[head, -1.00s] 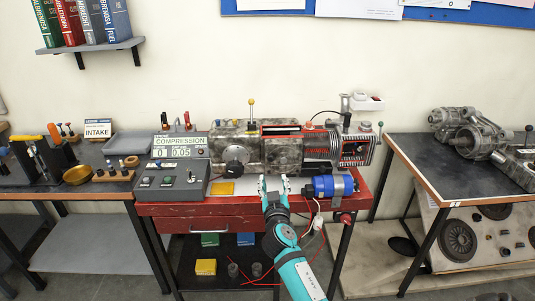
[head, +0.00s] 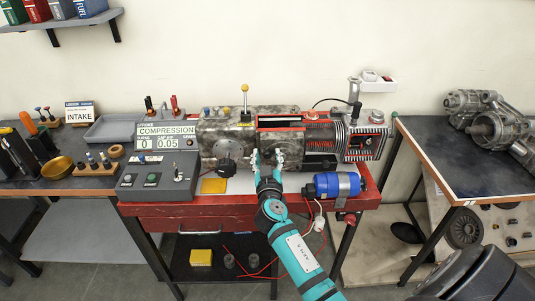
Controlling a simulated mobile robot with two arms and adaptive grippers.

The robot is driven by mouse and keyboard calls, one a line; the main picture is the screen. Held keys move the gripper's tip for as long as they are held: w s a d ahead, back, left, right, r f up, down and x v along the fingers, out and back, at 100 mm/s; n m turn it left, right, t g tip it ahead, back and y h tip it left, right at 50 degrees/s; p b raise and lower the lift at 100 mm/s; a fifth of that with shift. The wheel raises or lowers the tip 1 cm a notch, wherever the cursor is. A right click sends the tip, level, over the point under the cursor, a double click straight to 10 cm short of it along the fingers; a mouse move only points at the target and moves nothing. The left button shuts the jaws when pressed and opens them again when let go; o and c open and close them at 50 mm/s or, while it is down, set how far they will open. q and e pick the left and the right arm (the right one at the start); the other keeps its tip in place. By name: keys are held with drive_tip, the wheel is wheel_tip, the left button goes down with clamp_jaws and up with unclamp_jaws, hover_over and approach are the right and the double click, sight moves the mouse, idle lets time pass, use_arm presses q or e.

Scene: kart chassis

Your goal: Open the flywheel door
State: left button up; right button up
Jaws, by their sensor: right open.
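The engine (head: 222,128) stands on the red cart, a worn grey metal block with a black round knob on its front and a finned cylinder at its right. A red-edged section (head: 281,118) is at its middle; a dark grey front panel below it looks like the flywheel door (head: 290,139), partly hidden by my gripper. I cannot tell how far it stands open. My left gripper is not in view.
A grey compression console (head: 157,181) stands left of the engine. A blue cylinder (head: 334,185) lies at the cart's front right, near a hanging cable. A yellow-topped lever (head: 244,97) rises from the engine. Side benches flank the red cart (head: 180,211).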

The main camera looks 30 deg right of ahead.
drive_tip(key=shift+c, duration=0.4)
clamp_jaws()
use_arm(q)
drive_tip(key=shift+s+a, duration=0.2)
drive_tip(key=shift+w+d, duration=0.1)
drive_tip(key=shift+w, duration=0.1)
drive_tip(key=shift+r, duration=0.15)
use_arm(e)
drive_tip(key=shift+s+r, duration=0.1)
drive_tip(key=shift+s, duration=0.05)
